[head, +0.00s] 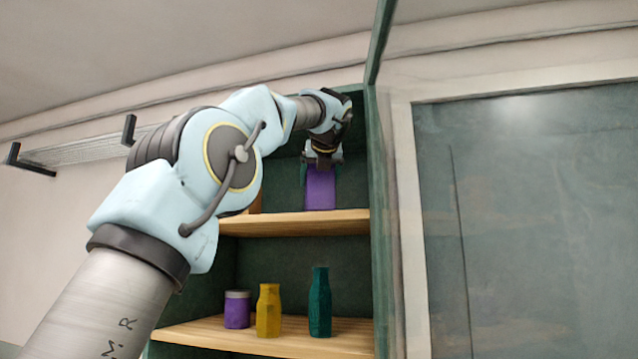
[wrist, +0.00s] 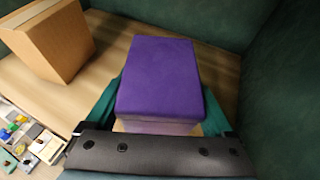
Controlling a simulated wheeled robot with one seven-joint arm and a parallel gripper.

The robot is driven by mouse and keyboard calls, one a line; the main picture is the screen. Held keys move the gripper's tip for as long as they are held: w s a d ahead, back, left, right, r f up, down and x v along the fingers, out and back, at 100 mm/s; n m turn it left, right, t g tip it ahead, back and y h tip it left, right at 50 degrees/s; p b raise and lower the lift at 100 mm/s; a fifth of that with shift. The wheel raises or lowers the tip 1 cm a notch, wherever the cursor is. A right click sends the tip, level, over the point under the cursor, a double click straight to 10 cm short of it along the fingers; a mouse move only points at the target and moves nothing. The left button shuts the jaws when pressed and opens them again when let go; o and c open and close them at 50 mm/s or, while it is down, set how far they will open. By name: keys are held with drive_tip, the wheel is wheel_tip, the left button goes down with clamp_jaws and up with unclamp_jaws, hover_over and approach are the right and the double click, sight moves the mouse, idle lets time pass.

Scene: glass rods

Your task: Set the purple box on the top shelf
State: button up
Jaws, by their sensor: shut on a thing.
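The purple box (head: 320,188) is at the top shelf (head: 290,222) of the green cabinet, toward its right side. My gripper (head: 321,172) reaches into the cabinet from above and is shut on the box. In the wrist view the purple box (wrist: 158,80) sits between the two teal fingers (wrist: 160,108), over the wooden shelf board (wrist: 110,45). In the head view its lower edge is close to the shelf surface; I cannot tell whether it rests on it.
A cardboard box (wrist: 50,40) stands on the same shelf, left of the purple box. The cabinet's green wall is close on the right. The lower shelf holds a purple jar (head: 237,310), a yellow bottle (head: 269,311) and a teal bottle (head: 320,303). A wall rack (head: 85,150) is at left.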

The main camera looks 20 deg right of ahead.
drive_tip(key=shift+a+f, duration=0.1)
drive_tip(key=shift+f, duration=0.3)
drive_tip(key=o, duration=1.6)
drive_tip(key=shift+s, duration=0.1)
drive_tip(key=b+v, duration=0.2)
drive_tip(key=v, duration=0.9)
drive_tip(key=shift+s+r, duration=0.15)
drive_tip(key=shift+s, duration=0.25)
